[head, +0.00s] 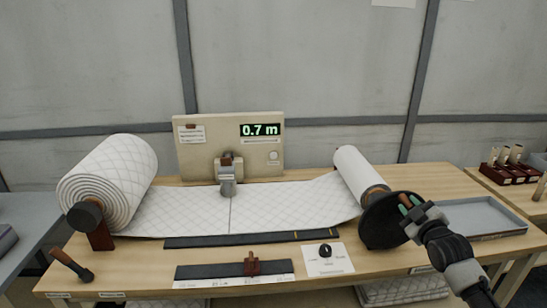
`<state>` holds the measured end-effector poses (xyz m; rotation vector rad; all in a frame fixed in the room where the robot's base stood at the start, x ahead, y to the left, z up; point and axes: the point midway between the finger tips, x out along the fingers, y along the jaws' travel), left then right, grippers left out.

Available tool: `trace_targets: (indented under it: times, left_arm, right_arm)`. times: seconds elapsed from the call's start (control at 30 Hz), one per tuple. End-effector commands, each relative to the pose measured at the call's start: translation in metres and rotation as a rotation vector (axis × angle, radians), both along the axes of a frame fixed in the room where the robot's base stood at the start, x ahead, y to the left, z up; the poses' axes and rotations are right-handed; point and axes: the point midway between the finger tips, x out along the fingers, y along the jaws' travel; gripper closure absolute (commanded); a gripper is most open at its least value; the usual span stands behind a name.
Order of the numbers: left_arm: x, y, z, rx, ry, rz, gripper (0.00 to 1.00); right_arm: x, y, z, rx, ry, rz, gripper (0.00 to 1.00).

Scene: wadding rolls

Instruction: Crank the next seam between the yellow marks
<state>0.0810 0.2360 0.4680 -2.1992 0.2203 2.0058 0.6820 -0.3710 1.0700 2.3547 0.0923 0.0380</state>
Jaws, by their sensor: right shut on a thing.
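White quilted wadding (275,207) runs flat from a thick roll (110,180) at left to a thinner roll (358,172) at right. A dark seam line (230,215) crosses it near the middle, below the metal head of the counter. A black strip (205,242) lies along the wadding's front edge. Small yellow marks (296,235) show near its right end; the seam is left of them. My left gripper is out of view.
A beige panel (200,155) behind the wadding carries a display (260,130) reading 0.7 m. A dark rail with a red-brown slider (251,263) and a white card with a black ring (325,250) lie in front. A grey tray (480,215) is at right.

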Motion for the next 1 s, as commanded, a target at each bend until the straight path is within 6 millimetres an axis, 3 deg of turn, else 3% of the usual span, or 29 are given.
trace_targets:
  times: [0.57,1.0]
  left_arm:
    - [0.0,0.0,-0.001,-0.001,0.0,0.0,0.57]
    - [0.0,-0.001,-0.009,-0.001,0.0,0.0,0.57]
  right_arm:
    - [0.0,-0.001,-0.001,0.0,0.0,0.0,0.9]
    - [0.001,-0.019,-0.002,-0.001,0.001,-0.001,0.9]
